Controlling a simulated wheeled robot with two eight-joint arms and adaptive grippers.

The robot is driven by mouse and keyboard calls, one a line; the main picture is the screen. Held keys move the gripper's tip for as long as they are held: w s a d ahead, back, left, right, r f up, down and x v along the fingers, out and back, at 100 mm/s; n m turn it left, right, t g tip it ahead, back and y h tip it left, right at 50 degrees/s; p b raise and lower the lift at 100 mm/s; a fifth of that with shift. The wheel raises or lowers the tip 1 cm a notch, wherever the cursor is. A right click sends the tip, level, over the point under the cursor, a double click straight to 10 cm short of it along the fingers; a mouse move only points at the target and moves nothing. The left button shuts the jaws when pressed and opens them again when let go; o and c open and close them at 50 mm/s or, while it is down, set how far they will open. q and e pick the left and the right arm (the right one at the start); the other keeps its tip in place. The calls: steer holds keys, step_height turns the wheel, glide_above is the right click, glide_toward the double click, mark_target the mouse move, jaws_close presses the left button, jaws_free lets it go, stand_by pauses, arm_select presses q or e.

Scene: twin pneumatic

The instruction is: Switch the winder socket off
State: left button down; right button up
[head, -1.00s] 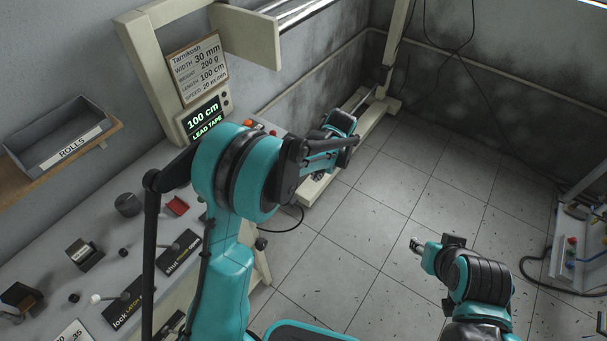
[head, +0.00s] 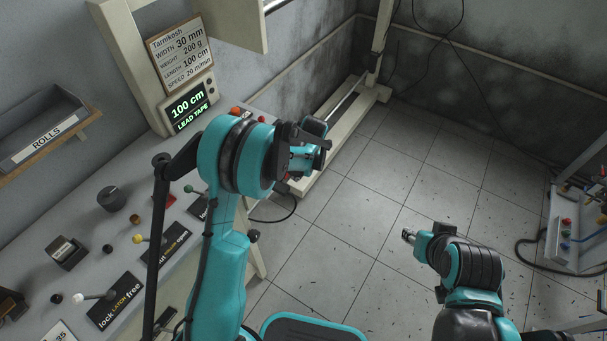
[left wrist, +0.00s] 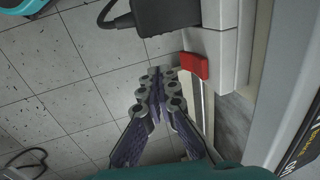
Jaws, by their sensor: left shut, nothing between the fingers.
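The winder socket (left wrist: 212,50) shows in the left wrist view as a pale block on the side of the bench, with a black plug (left wrist: 165,14) in it. Its red rocker switch (left wrist: 195,66) sticks out at the block's lower edge. My left gripper (left wrist: 157,78) is shut and empty, with its fingertips just left of and slightly below the red switch; a gap shows between them in the picture. In the head view my left wrist hides the fingertips and the socket. My right gripper (head: 408,237) hangs over the floor at the right; its jaws are too small to judge.
The bench (head: 130,175) carries several levers and labels, with the lit LEAD TAPE display (head: 188,105) at its back. A black cable (left wrist: 103,17) loops from the plug. Tiled floor (head: 360,225) lies open beside the bench. A machine (head: 575,235) stands far right.

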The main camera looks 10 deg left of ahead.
arm_select(q)
steer(key=shift+w+a+f, duration=0.15)
steer(key=shift+a, duration=0.3)
steer(key=shift+w+a+f, duration=0.1)
steer(key=shift+w+a, duration=0.05)
steer(key=shift+a, duration=0.25)
steer(key=shift+b+x, duration=0.75)
steer(key=shift+b, duration=0.05)
steer(key=shift+a+r, duration=0.1)
steer(key=shift+a, duration=0.05)
steer(key=shift+w+a, duration=0.1)
steer(key=shift+a, duration=0.05)
